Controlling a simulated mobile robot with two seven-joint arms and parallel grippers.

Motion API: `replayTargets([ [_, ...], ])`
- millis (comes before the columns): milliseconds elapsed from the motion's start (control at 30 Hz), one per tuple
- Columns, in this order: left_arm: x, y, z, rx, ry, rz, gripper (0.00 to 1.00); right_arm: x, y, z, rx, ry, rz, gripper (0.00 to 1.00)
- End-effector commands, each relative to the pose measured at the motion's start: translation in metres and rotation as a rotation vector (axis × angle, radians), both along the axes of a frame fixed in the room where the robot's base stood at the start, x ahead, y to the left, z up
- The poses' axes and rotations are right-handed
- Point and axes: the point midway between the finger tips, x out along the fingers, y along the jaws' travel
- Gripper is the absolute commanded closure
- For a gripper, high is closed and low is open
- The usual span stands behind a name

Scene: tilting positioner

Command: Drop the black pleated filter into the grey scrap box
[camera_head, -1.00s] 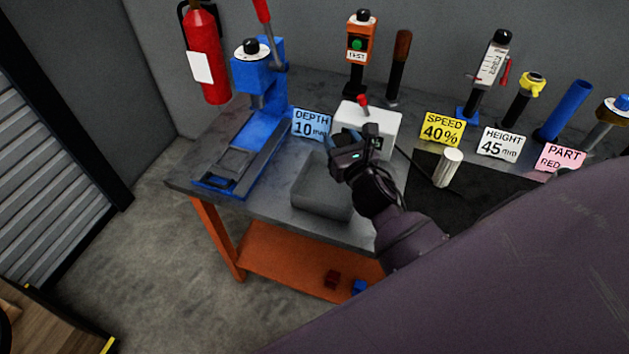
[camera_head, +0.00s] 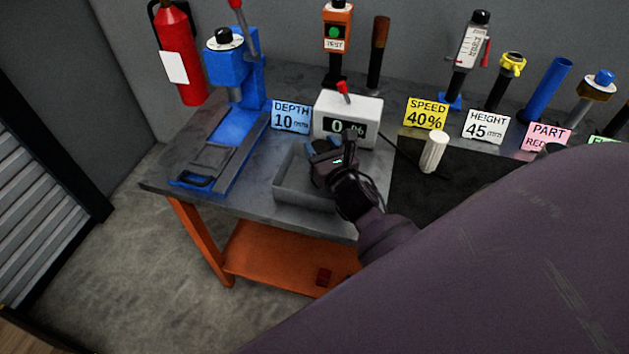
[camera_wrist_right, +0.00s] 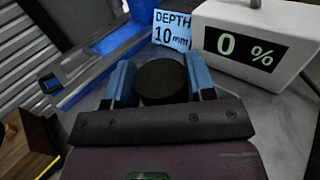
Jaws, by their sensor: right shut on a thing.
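The grey scrap box (camera_head: 298,197) is an open-topped bin near the front edge of the grey table in the head view. My right gripper (camera_head: 318,155) is over the box, towards its back right part. In the wrist view my right gripper (camera_wrist_right: 162,78) has its two blue fingers shut on the black filter (camera_wrist_right: 162,83). The filter shows as a dark round end between the fingers; its pleats cannot be made out. In the head view the gripper hides the filter, and how far it is above the box floor cannot be told. My left gripper is not in view.
A white box with a percent display (camera_head: 348,110) stands just behind the scrap box. A blue press (camera_head: 232,110) stands to the left, with a blue DEPTH card (camera_head: 291,116) between. A white cylinder (camera_head: 433,152) stands to the right on a black mat.

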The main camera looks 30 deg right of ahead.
Motion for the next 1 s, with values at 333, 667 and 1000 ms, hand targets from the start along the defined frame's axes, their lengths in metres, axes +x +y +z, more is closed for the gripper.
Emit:
replayTargets([
  [333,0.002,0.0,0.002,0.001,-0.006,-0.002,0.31,0.0,0.0,0.0,0.0,-0.001,0.0,0.41],
  [667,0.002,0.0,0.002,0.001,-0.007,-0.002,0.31,0.0,0.0,0.0,0.0,-0.001,0.0,0.2],
  [1000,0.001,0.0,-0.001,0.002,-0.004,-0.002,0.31,-0.022,0.003,-0.001,-0.001,0.001,0.0,0.2],
])
